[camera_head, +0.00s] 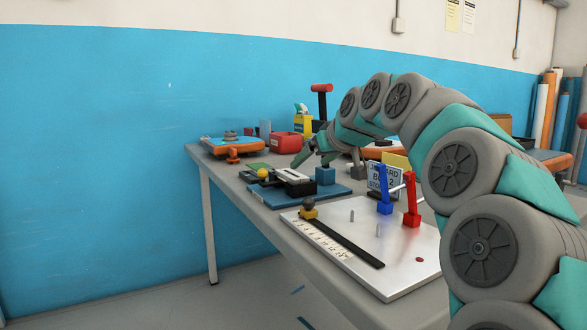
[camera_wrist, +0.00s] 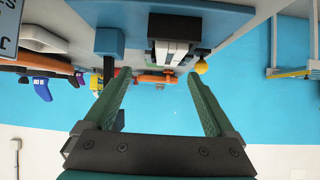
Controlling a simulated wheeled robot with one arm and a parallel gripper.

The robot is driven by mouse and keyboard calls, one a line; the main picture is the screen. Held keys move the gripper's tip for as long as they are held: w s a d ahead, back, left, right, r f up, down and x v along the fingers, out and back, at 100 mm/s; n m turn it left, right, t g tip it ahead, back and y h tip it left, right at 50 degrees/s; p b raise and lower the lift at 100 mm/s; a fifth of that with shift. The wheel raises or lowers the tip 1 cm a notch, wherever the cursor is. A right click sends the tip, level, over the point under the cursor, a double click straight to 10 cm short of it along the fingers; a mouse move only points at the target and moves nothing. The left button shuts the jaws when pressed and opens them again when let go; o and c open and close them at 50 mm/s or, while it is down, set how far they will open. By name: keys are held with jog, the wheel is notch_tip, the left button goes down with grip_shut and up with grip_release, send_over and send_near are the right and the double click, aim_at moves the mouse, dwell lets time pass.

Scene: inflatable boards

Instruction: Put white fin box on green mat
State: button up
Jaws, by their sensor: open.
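A white piece that looks like the fin box (camera_head: 292,174) sits on a black block on the blue board, left of a blue block. In the wrist view, which is upside down, the white piece (camera_wrist: 176,52) shows beyond and between my fingers, apart from them. My gripper (camera_head: 314,156) is open and empty, above the table near the blue block; its two green fingers (camera_wrist: 160,95) are spread wide. A dark green flat patch, perhaps the green mat (camera_head: 257,167), lies behind and left of the white piece, partly hidden by a yellow ball.
The blue board (camera_head: 285,199) lies mid-table. In front, a metal plate (camera_head: 400,262) carries a ruler, pegs and blue and red uprights. An orange device (camera_head: 235,147) and a red bin (camera_head: 286,142) stand at the back. The table's left edge is close to the board.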

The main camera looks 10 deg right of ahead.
aim_at(292, 175)
jog(key=shift+w+a+f+g+p, duration=0.1)
jog(key=shift+w+a+g+p, duration=0.25)
jog(key=shift+a+g+p, duration=0.25)
jog(key=shift+w+a+g+p, duration=0.3)
jog(key=shift+a+g+p, duration=0.05)
jog(key=shift+a+g, duration=0.3)
jog(key=shift+w+d+p+x, duration=0.15)
jog(key=shift+p+x, duration=0.05)
jog(key=shift+x, duration=1.15)
jog(key=shift+w+d+p+x, duration=0.15)
jog(key=shift+x, duration=1.25)
jog(key=shift+s+r, duration=0.1)
jog(key=shift+r, duration=0.15)
jog(key=shift+c, duration=0.2)
grip_shut()
jog(key=shift+r, duration=0.15)
